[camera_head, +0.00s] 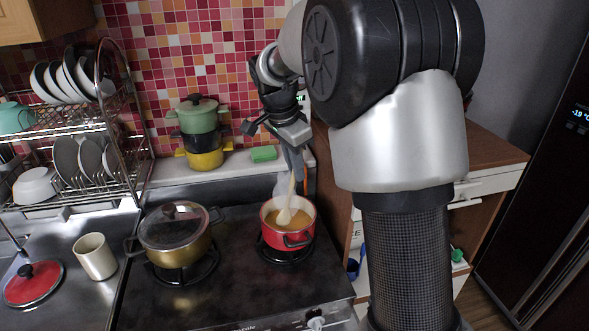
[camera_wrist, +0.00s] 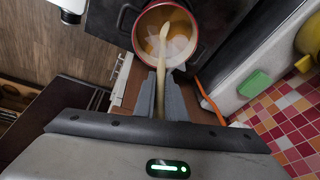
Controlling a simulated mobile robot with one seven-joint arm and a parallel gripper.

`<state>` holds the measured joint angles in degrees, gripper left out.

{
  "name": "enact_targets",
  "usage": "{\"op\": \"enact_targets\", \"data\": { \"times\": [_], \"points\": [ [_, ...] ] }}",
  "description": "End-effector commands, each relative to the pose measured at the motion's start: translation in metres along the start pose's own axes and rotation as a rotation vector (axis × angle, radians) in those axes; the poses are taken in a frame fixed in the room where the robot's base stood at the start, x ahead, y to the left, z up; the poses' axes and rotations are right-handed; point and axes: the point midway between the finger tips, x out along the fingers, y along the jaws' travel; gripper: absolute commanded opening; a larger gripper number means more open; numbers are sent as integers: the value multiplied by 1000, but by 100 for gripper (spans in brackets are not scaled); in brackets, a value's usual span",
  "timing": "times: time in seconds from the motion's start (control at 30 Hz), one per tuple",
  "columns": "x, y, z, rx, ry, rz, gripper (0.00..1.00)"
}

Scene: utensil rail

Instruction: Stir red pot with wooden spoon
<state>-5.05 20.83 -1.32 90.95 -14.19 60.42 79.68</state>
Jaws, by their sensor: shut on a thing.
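The red pot (camera_head: 288,226) stands on the right burner of the stove, uncovered, with yellowish-brown contents. In the wrist view the red pot (camera_wrist: 138,37) is at the top. My gripper (camera_head: 293,150) is above and behind the pot and is shut on the wooden spoon (camera_head: 291,195). The spoon slants down from the fingers, and its pale head is inside the pot at the contents. In the wrist view my gripper (camera_wrist: 160,95) holds the handle of the wooden spoon (camera_wrist: 145,76) between its two grey fingers. How deep the head sits is hard to tell.
A lidded brown pot (camera_head: 176,242) stands on the left burner. A white cup (camera_head: 95,256) and a red lid (camera_head: 33,284) are at the left. Stacked pots (camera_head: 201,130) and a green sponge (camera_head: 264,153) sit on the back ledge. A dish rack (camera_head: 85,155) is at upper left.

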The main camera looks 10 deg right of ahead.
Motion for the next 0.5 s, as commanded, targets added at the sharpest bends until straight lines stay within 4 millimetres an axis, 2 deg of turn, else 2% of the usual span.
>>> {"op": "enact_targets", "data": {
  "times": [0.03, 0.5],
  "points": [
    [-7, 0, -3, 1, 0, -1, 0],
    [-41, 0, -19, 1, 0, 0, 0]
  ]
}}
